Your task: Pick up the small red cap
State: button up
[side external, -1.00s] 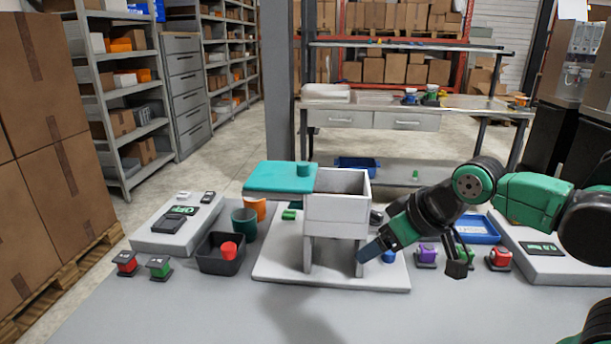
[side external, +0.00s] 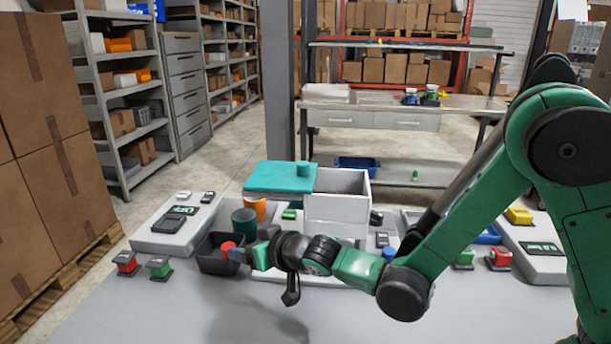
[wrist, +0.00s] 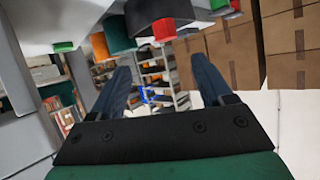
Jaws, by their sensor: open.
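The small red cap (side external: 228,246) stands in a black open tray (side external: 210,262) at the left of the bench. In the wrist view, which is upside down, the red cap (wrist: 164,31) shows at the top centre against the black tray (wrist: 150,12). The cap appears beyond the fingertips.
A green cup (side external: 244,222) and an orange cup (side external: 262,208) stand behind the tray. The front bench is clear.

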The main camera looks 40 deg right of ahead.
jog(key=shift+w+a+f+n+t, duration=0.15)
jog(key=shift+w+a+f+n, duration=0.2)
jog(key=shift+f, duration=0.1)
jog(key=shift+w+a+f+n+t, duration=0.15)
jog(key=shift+w+a+f+n, duration=0.1)
jog(key=shift+w+f, duration=0.15)
jog(key=shift+x, duration=2.6)
grip_shut()
